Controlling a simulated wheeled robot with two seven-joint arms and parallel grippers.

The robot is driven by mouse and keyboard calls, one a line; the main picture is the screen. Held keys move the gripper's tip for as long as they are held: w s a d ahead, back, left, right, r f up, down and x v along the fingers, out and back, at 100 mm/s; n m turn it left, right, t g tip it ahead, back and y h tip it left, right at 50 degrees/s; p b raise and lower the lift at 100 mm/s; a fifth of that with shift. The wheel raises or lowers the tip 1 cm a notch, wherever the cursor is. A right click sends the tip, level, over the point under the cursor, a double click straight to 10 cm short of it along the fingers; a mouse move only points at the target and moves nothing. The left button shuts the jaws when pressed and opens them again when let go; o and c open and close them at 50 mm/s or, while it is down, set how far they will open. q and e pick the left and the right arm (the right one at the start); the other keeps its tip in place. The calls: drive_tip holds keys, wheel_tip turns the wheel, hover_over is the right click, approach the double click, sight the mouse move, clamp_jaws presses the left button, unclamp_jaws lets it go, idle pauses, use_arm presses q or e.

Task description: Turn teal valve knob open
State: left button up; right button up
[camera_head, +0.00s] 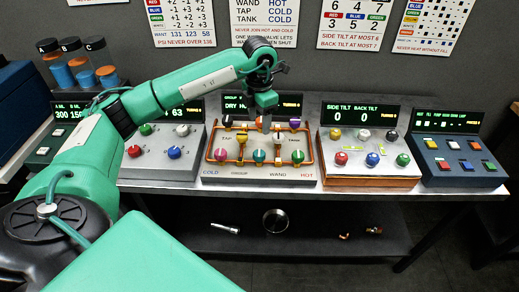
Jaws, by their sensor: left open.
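My left gripper (266,127) points down over the back middle of this panel, above and behind the teal knob in the picture. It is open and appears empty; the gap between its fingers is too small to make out. I cannot tell whether its tips touch the pipes. The teal knob's turn angle is too small to read. My right gripper is not in view.
A grey knob panel (165,168) stands left, partly behind my left arm. Loose metal parts lie on the lower shelf (310,238).

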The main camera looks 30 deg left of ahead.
sight(260, 153)
use_arm(q)
wheel_tip(260, 153, down, 12)
drive_tip(key=p, duration=0.4)
drive_tip(key=shift+f, duration=0.35)
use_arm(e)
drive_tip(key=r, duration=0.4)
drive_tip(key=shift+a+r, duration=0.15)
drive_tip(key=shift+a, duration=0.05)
use_arm(q)
drive_tip(key=shift+c, duration=0.4)
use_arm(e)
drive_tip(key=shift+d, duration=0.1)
